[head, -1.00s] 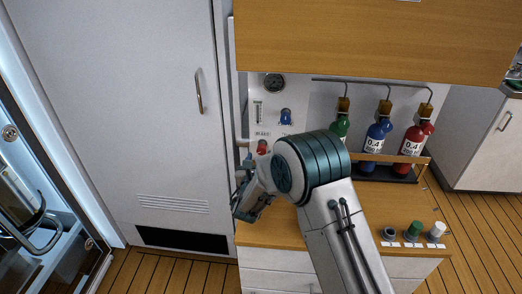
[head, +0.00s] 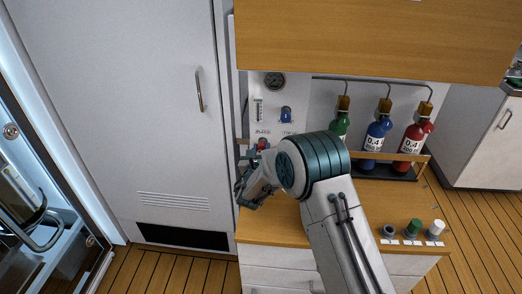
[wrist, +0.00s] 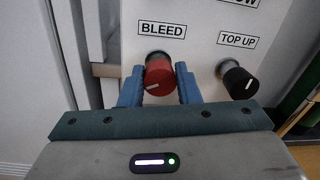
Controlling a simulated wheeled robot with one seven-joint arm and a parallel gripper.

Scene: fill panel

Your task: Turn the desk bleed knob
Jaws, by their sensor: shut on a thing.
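The bleed knob is red with a white pointer line. In the wrist view the bleed knob (wrist: 158,77) sits under the "BLEED" label, between my two blue fingers. My gripper (wrist: 158,90) is shut on it, one finger on each side. The pointer line slants, lower on the left. In the head view the knob (head: 262,143) is a small red spot on the white panel (head: 262,90), just above my gripper (head: 251,158). My wrist partly hides the contact there.
A black "TOP UP" knob (wrist: 239,82) is to the right of the bleed knob. A blue knob (head: 286,114) and a gauge (head: 274,80) are higher on the panel. Green, blue (head: 378,138) and red bottles stand right of my arm. Three small caps (head: 413,228) sit at the desk's front right.

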